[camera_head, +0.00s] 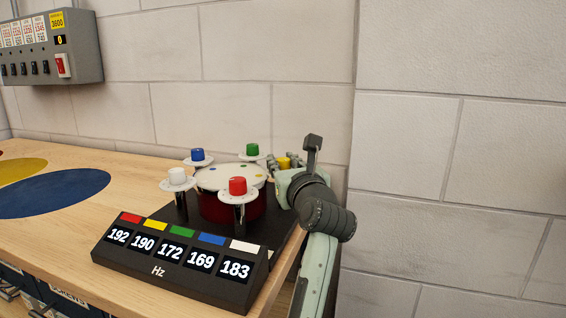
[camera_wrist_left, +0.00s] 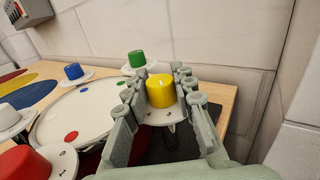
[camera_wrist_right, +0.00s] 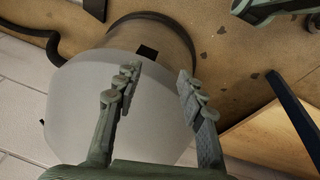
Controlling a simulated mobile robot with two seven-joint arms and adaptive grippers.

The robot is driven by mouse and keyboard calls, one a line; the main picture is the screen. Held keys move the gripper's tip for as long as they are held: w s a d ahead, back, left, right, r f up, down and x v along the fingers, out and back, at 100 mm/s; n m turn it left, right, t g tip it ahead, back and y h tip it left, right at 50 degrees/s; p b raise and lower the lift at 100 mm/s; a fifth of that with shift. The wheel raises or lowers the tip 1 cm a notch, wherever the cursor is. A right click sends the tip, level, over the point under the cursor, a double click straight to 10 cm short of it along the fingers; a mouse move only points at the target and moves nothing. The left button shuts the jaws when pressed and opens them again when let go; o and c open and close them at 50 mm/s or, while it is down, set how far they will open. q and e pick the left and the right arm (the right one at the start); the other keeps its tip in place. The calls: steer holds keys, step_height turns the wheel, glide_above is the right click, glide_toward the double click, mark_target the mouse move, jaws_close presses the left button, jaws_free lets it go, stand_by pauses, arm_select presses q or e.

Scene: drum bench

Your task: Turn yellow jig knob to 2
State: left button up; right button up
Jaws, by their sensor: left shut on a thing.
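The yellow knob (camera_head: 284,163) sits on a white dial disc at the right side of the drum jig (camera_head: 231,205). My left gripper (camera_head: 287,162) is around it, and in the left wrist view its fingers (camera_wrist_left: 161,88) close on both sides of the yellow knob (camera_wrist_left: 161,91). A white mark shows on the knob's top; the dial's numbers are too small or hidden to read. The display (camera_head: 178,262) shows 190 under the yellow tag. My right gripper (camera_wrist_right: 153,86) shows only in the right wrist view, with its fingers apart and nothing between them.
Red (camera_head: 237,186), white (camera_head: 177,177), blue (camera_head: 197,155) and green (camera_head: 252,150) knobs stand around the drum, near the left gripper. A grey switch box (camera_head: 50,48) hangs on the wall. Coloured discs (camera_head: 52,193) lie on the bench's left. The wall is close behind.

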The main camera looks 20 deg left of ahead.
arm_select(q)
jaws_close()
steer(key=n+g+y+b, duration=0.3)
steer(key=n+g+y, duration=0.1)
steer(key=shift+y, duration=0.3)
steer(key=n+g+y+b, duration=0.1)
steer(key=n+g+y, duration=0.1)
steer(key=n+g, duration=0.1)
steer(key=shift+g, duration=0.6)
steer(key=shift+n+g+y+b, duration=0.35)
steer(key=shift+n+g+y, duration=0.35)
steer(key=shift+n+g, duration=0.7)
arm_select(e)
step_height(320, 180, up, 11)
steer(key=shift+d+f+t+h, duration=0.2)
steer(key=shift+t+h, duration=0.1)
arm_select(q)
steer(key=shift+g, duration=0.4)
arm_select(e)
steer(key=shift+s+r, duration=0.1)
arm_select(q)
steer(key=o, duration=0.9)
jaws_free()
steer(key=shift+o, duration=0.2)
